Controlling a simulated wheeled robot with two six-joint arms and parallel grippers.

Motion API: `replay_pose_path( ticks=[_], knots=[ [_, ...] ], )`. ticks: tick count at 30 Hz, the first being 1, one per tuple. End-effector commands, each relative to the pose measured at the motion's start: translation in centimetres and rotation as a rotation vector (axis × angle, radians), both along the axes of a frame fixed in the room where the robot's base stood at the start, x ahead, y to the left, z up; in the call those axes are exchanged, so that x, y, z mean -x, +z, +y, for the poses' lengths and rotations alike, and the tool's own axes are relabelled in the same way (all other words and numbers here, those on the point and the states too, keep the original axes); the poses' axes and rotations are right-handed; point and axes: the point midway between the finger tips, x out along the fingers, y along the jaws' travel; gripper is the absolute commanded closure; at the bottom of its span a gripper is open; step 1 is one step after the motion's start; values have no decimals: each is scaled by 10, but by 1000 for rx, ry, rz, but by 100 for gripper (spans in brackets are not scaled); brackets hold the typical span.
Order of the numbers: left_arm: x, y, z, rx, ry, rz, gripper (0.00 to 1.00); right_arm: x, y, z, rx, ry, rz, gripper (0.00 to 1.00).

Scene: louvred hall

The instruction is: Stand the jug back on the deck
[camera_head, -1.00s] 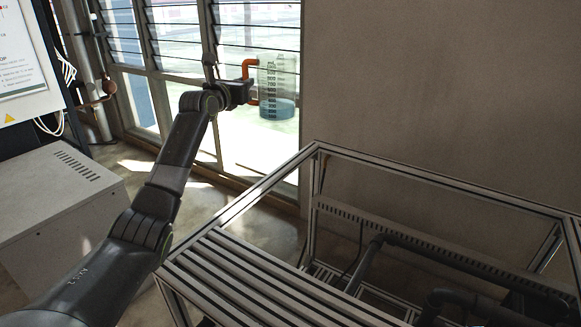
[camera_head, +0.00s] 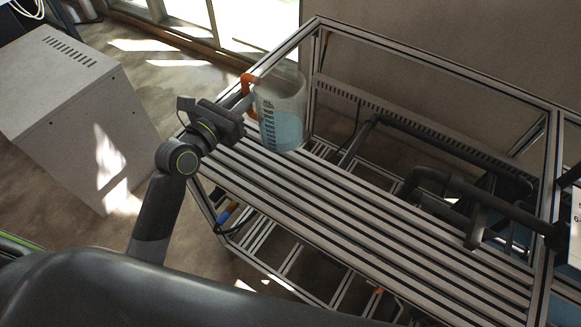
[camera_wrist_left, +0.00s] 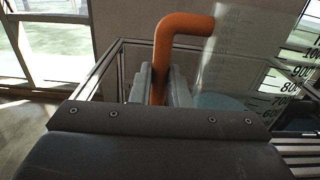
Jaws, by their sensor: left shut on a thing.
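The jug (camera_head: 282,108) is clear, with dark graduations, an orange handle and blue liquid low inside. My left gripper (camera_head: 243,108) is shut on its handle from the left. The jug looks about upright at the far left end of the slatted deck (camera_head: 340,205); I cannot tell whether its base touches the slats. In the left wrist view the orange handle (camera_wrist_left: 183,25) passes between the fingers of the left gripper (camera_wrist_left: 160,84), with the clear jug wall (camera_wrist_left: 238,50) to the right. My right gripper is out of view.
The metal frame (camera_head: 430,68) rises around the deck's far side. Dark pipes (camera_head: 440,180) run behind and right of the slats. A pale vented cabinet (camera_head: 75,115) stands at left. The slats right of the jug are bare.

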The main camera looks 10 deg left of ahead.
Motion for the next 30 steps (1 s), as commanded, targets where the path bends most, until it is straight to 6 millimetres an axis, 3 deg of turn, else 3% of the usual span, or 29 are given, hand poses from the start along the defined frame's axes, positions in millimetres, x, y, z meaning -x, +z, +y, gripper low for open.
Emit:
replay_pose_path(
  ticks=[3, 7, 12, 17, 24, 30],
  knots=[
    [21, 5, -2, 2, 0, -2, 100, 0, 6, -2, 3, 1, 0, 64],
    [29, -7, -2, 3, 1, 1, 100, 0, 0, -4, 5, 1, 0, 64],
    [29, -37, -3, 4, 1, 1, 100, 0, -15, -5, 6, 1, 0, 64],
    [29, -51, -2, 3, 2, -1, 100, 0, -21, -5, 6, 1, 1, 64],
    [28, -89, -2, 3, 2, -1, 100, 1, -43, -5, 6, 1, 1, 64],
    [28, -96, -2, 2, 2, -2, 100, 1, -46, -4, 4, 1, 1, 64]
  ],
)
